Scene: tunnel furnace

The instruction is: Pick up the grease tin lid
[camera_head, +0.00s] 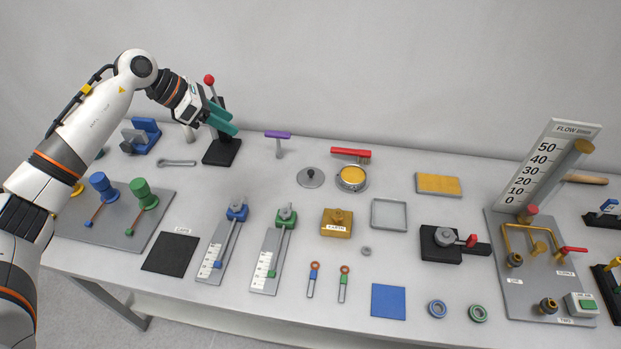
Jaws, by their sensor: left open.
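The grease tin lid (311,178) looks like a grey round disc with a small dark knob on top. It lies flat on the table in the middle of the head view. Just right of it stands an open round tin (352,178) with a yellow filling. My left gripper (232,124) has teal fingers and is open and empty. It is above the back of the table, up and left of the lid and well apart from it. My right gripper is not in view.
A black stand with a red-knobbed lever (221,151) is below my left gripper. A purple-handled tool (278,142) and a red-handled tool (351,153) are behind the lid and tin. Slider gauges (272,255) stand in front. The table (262,178) left of the lid is clear.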

